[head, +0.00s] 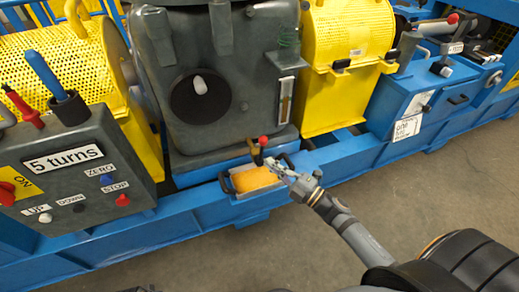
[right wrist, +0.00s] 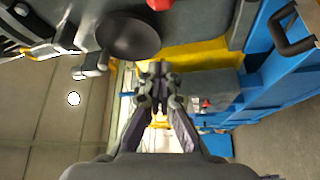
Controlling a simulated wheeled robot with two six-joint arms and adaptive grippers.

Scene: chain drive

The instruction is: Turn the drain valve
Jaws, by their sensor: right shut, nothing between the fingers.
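The drain valve (head: 255,153) is a small brass-coloured fitting low on the front of the grey gearbox housing (head: 212,60). Its lever ends in a red ball (head: 263,141) that points up. My right gripper (head: 273,165) is shut and empty, just below and to the right of the valve in the head view, apart from the red ball. In the right wrist view the closed fingertips (right wrist: 158,72) show in the middle. A red rounded shape (right wrist: 160,4) is cut off at the top there; I cannot tell whether it is the lever's ball. My left gripper is not in view.
A tray (head: 235,194) with orange liquid sits under the valve, close below my gripper. A blue frame rail (head: 150,228) runs along the front. A control box (head: 75,165) reading "5 turns" stands at left. Yellow guards (head: 345,50) flank the housing. Floor (head: 430,185) is clear at right.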

